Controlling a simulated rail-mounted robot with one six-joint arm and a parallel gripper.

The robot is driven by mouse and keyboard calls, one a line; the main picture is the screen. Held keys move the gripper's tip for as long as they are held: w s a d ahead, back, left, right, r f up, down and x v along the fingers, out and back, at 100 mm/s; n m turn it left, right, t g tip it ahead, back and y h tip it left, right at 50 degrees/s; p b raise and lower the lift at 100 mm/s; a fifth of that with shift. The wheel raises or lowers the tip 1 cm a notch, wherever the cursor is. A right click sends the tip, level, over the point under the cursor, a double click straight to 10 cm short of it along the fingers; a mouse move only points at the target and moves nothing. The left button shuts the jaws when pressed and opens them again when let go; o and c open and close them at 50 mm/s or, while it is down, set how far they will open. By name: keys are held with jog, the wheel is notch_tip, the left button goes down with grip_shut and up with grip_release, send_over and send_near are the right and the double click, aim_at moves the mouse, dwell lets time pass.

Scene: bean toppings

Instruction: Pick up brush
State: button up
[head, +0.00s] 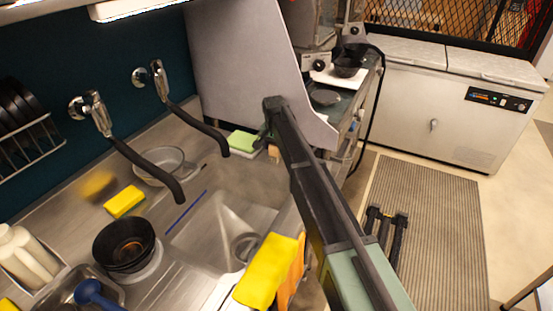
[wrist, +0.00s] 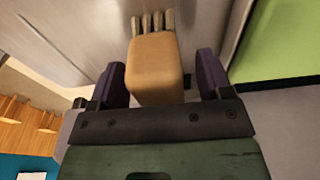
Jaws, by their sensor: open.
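The brush, a tan block with several pale bristle tufts at its far end, shows in the wrist view (wrist: 155,69). It lies between the two dark fingers of my gripper (wrist: 161,80), with a gap visible at the right finger. The fingers are open, and I cannot tell whether the left one touches the brush. In the head view, my gripper (head: 267,134) is small and dark at the sink's far right corner. A small tan part of the brush (head: 274,154) shows just below it.
A green sponge (head: 243,141) lies just left of my gripper. A grey partition (head: 245,70) rises close behind it. The sink basin (head: 225,222), two black-hosed taps (head: 120,148), a glass bowl (head: 160,166) and a yellow sponge (head: 124,202) are to the left.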

jog(key=shift+r, duration=0.15)
jog(key=c, duration=1)
notch_tip(320, 180, up, 20)
jog(key=p, duration=2)
jog(key=shift+r, duration=0.1)
